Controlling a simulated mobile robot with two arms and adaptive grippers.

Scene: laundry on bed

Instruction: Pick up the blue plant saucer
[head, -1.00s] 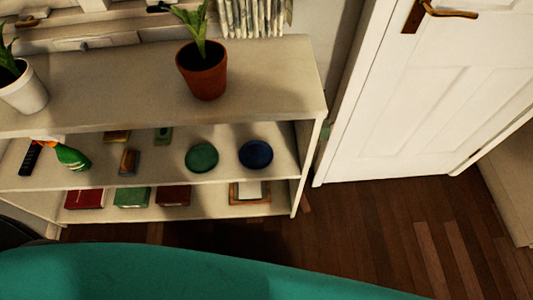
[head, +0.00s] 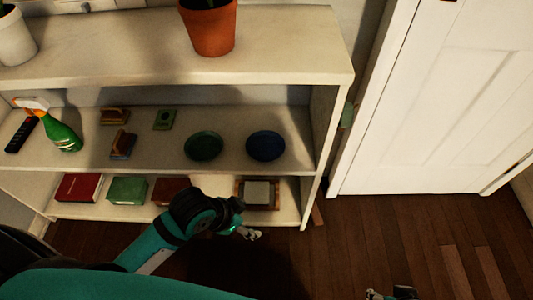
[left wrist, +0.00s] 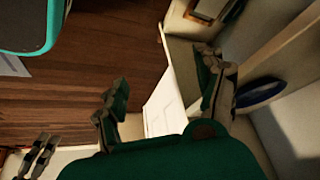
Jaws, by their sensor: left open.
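The blue plant saucer (head: 265,146) lies on the middle shelf of the white shelf unit, near its right end. It also shows at the right of the left wrist view (left wrist: 260,92), beside a finger of my left gripper and apart from it. My left gripper (head: 248,234) is in front of the lower shelf, below the saucer in the head view. Its fingers are spread and empty in the left wrist view (left wrist: 162,82). My right gripper (head: 391,293) only partly shows at the bottom edge of the head view, over the floor; its opening is unclear.
A green saucer (head: 203,146) lies just left of the blue one. A spray bottle (head: 60,131) and small boxes stand further left. The upper shelf board (head: 285,62) is above; books and a frame (head: 257,193) lie below. A white door (head: 430,100) is at right.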

